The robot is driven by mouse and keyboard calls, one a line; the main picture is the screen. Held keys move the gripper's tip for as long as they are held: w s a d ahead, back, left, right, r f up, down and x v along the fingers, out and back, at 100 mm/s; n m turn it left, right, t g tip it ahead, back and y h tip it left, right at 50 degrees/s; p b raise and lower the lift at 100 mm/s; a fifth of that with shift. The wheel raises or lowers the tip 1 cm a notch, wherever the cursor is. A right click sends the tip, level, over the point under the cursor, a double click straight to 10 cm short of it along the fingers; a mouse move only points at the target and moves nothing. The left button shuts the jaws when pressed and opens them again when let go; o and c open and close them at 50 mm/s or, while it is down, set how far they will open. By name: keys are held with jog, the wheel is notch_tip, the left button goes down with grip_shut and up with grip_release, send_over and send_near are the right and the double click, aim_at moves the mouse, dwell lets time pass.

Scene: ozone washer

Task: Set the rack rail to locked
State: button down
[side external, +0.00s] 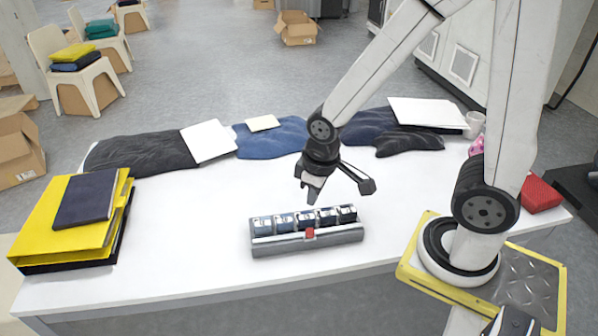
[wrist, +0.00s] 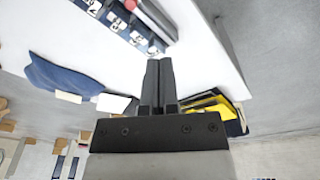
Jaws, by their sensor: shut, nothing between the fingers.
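The rack rail (side external: 270,245) is a grey bar lying on the white table. Blue and silver blocks (side external: 306,220) stand in a row along it. A small red piece (side external: 310,233) sits near the middle of its front side. In the wrist view the rail (wrist: 160,22) is at the top, with numbered blue blocks (wrist: 114,22) and the red piece (wrist: 130,4) partly cut off by the frame edge. My gripper (side external: 313,196) points down above and behind the blocks, apart from them. The wrist view shows its two fingers (wrist: 159,62) together, with nothing between them.
Yellow and dark binders (side external: 70,215) lie at the table's left end. Folded dark and blue cloths (side external: 270,137) with papers (side external: 209,141) line the back edge. A red box (side external: 541,194) is at the right. The white table (side external: 180,225) is clear around the rail.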

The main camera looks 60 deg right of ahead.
aim_at(309, 233)
jog(key=s+a+f+m+t+h, duration=0.1)
jog(key=a+f+m+h, duration=0.3)
jog(key=m, duration=1.3)
jog(key=s+a+f+m+t+h, duration=0.2)
jog(key=a+f+m+h, duration=0.3)
jog(key=f+m+h, duration=0.8)
notch_tip(309, 233, down, 3)
jog(key=s+m, duration=0.1)
jog(key=m, duration=0.4)
jog(key=shift+s, duration=0.35)
jog(key=shift+d, duration=0.2)
jog(key=x, duration=0.7)
jog(key=w+x, duration=0.1)
jog(key=x, duration=0.2)
jog(key=shift+d+r, duration=0.1)
jog(key=shift+d, duration=0.15)
jog(key=shift+w+d, duration=0.3)
jog(key=shift+w, duration=0.35)
jog(key=shift+w+d, duration=0.3)
jog(key=shift+w, duration=0.3)
